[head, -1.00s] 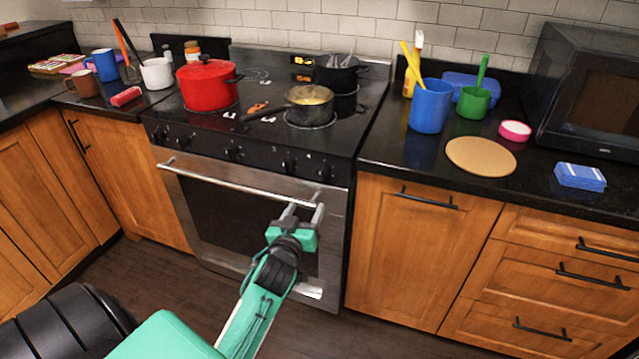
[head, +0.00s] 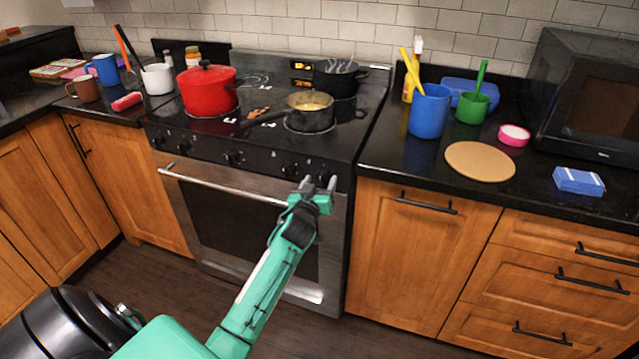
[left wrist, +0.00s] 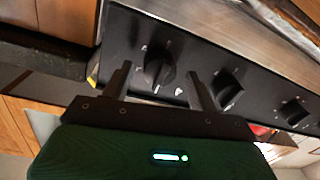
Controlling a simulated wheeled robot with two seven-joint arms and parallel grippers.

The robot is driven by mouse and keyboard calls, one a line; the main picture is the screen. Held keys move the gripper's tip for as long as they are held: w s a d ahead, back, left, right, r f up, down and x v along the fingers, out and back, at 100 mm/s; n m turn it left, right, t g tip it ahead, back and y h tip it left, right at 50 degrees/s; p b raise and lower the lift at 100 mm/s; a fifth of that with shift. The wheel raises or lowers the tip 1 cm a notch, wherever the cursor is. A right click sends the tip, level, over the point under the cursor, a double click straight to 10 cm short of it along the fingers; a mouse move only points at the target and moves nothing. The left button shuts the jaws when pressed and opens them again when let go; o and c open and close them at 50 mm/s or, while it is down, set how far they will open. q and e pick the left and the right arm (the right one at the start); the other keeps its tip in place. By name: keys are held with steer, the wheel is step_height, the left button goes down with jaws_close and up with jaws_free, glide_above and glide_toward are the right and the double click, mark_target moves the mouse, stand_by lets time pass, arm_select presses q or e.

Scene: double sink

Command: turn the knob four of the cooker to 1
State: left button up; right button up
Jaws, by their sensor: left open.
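The cooker (head: 185,215) has a black front panel with a row of black knobs. My left gripper (head: 319,183) is open at the right end of this panel, in front of the rightmost knob. In the left wrist view, seen upside down, that knob (left wrist: 157,69) shows between and beyond the open fingers of the gripper (left wrist: 160,84); I cannot tell whether they touch it. Two more knobs (left wrist: 228,87) (left wrist: 293,111) show to the right there. In the head view the rightmost knob is mostly hidden by the gripper. The numbers are too small to read. My right gripper is not in view.
The oven handle (head: 225,187) runs below the panel. A red pot (head: 207,90) and a pan (head: 309,112) stand on the cooktop, the pan's handle pointing left. A counter with a blue cup (head: 429,111) lies right. The floor in front is clear.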

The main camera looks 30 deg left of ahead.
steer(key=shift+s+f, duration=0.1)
arm_select(q)
steer(key=c, duration=1)
steer(key=shift+m, duration=1.4)
steer(key=m+p, duration=0.1)
steer(key=m, duration=0.2)
steer(key=shift+m, duration=0.4)
steer(key=m, duration=0.2)
steer(key=shift+f+m+t, duration=0.1)
steer(key=shift+m+t, duration=0.2)
steer(key=shift+m, duration=1.4)
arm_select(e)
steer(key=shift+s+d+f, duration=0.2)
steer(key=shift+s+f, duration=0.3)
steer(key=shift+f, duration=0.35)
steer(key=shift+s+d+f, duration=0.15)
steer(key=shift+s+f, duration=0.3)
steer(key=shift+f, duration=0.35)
